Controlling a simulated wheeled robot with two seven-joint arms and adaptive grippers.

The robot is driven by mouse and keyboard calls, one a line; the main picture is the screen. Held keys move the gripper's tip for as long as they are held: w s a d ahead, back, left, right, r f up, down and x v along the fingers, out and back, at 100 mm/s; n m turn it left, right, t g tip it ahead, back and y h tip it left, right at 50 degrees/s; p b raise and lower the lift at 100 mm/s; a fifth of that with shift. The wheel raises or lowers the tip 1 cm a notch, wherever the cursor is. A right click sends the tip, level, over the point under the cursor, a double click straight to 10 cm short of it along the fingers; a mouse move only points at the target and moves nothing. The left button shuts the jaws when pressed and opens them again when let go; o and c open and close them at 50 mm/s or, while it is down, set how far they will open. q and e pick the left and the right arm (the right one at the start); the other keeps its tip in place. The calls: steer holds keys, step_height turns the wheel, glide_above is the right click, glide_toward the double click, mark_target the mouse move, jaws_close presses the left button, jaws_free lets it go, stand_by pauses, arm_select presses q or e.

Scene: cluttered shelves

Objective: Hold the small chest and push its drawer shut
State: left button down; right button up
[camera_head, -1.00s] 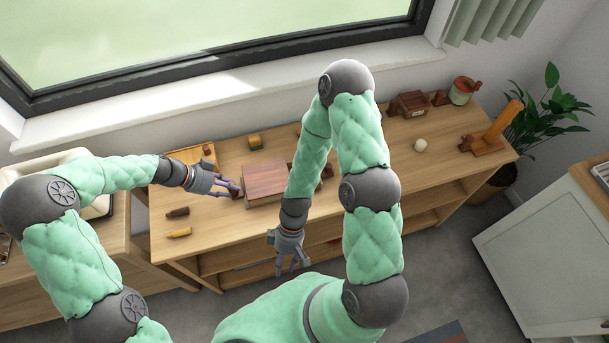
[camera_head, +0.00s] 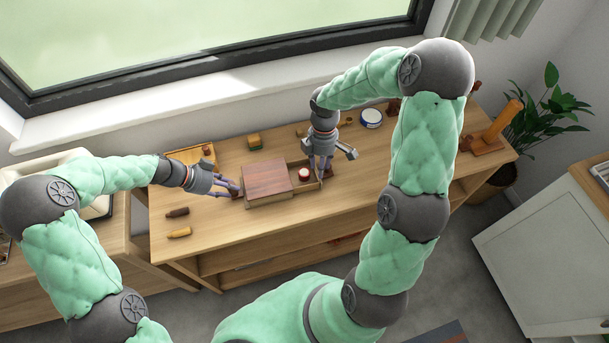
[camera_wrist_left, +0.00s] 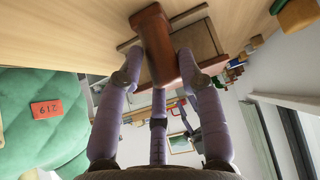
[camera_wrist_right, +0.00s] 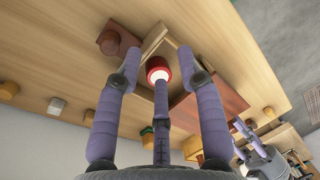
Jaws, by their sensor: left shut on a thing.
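The small chest (camera_head: 268,182) has a red-brown top and sits on the wooden shelf top. Its drawer (camera_head: 318,186) stands open on the right, with a red round jar (camera_head: 304,174) inside; the jar also shows in the right wrist view (camera_wrist_right: 157,70). My left gripper (camera_head: 236,189) is at the chest's left end, shut on a red-brown wooden piece (camera_wrist_left: 158,45); whether this is fixed to the chest is unclear. My right gripper (camera_head: 322,166) points down at the drawer's outer end, fingers spread; they partly hide that end, so contact cannot be told.
Two small wooden pieces (camera_head: 179,233) lie at the front left. A yellow tray (camera_head: 192,155) and a small block (camera_head: 254,141) are behind. A white-lidded tin (camera_head: 371,117) and an orange-brown stand (camera_head: 490,139) are to the right. The shelf front left of centre is clear.

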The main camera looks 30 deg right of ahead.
steer(key=shift+t+h, duration=0.6)
steer(key=shift+t, duration=0.2)
steer(key=d, duration=0.1)
steer(key=w+d, duration=0.1)
steer(key=d, duration=0.1)
steer(key=w+d+r, duration=0.1)
steer(key=shift+d, duration=0.35)
steer(key=shift+f, duration=3.45)
jaws_close()
